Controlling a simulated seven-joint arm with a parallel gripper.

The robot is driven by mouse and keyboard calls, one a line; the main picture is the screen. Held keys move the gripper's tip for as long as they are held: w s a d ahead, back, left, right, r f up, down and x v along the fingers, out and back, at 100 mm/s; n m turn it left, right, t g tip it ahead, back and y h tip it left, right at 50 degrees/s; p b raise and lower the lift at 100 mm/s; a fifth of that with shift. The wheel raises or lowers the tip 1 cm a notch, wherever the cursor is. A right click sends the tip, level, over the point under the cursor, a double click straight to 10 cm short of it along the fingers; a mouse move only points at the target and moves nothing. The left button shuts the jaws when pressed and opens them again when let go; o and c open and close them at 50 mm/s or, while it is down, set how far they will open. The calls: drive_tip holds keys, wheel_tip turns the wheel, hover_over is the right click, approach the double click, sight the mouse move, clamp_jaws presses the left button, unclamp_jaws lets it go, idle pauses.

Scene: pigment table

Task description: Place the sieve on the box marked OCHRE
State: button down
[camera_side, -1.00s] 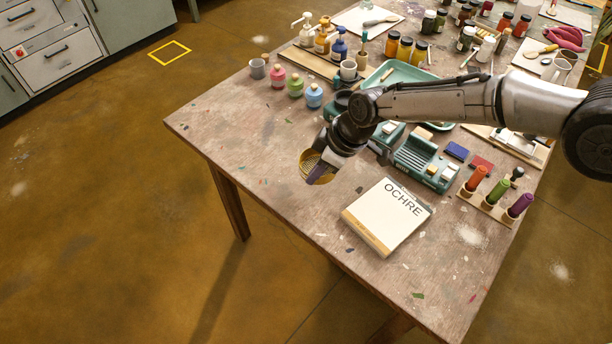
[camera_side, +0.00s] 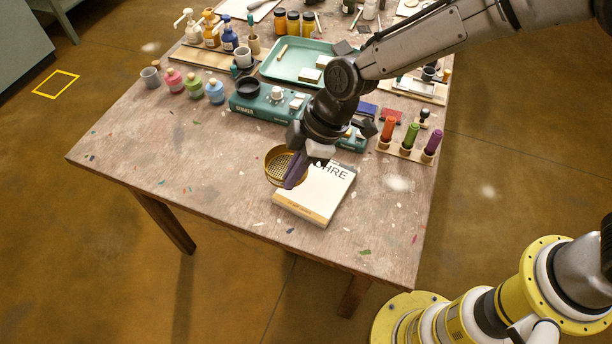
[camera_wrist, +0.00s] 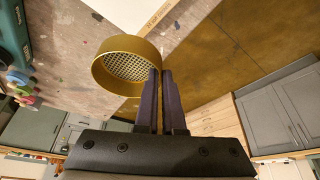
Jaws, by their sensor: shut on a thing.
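The sieve (camera_side: 271,172), a round golden-brown ring with a mesh, is held by its rim in my gripper (camera_side: 294,176). The purple fingers are shut on the rim, and the sieve looks tilted. The wrist view also shows the sieve (camera_wrist: 127,66) at the tips of my gripper (camera_wrist: 160,76). The box marked OCHRE (camera_side: 311,202) is a flat white box with a tan band, lying on the table. The sieve appears above the box's upper left part; the gap between them cannot be judged. My gripper and the sieve hide part of the lettering.
A green scale (camera_side: 250,108) stands behind the box. A rack with orange, green and purple tubes (camera_side: 408,150) is to the right. Small coloured bottles (camera_side: 194,86) stand at the left, and a green tray (camera_side: 285,72) lies at the back. The table's front is mostly clear.

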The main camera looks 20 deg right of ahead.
drive_tip(key=s+d+r+n, duration=0.2)
drive_tip(key=s+d, duration=0.7)
drive_tip(key=d, duration=0.2)
approach(315, 200)
drive_tip(key=shift+s+a+m+g, duration=0.1)
drive_tip(key=shift+a+m+g, duration=0.2)
drive_tip(key=shift+a+m, duration=0.15)
drive_tip(key=shift+w+a+f, duration=0.3)
drive_tip(key=shift+f, duration=0.2)
drive_tip(key=shift+w+a+f, duration=0.1)
drive_tip(key=shift+w+f, duration=0.1)
drive_tip(key=shift+f, duration=1.55)
drive_tip(key=c, duration=1)
unclamp_jaws()
drive_tip(key=shift+f, duration=0.15)
drive_tip(key=shift+c, duration=0.2)
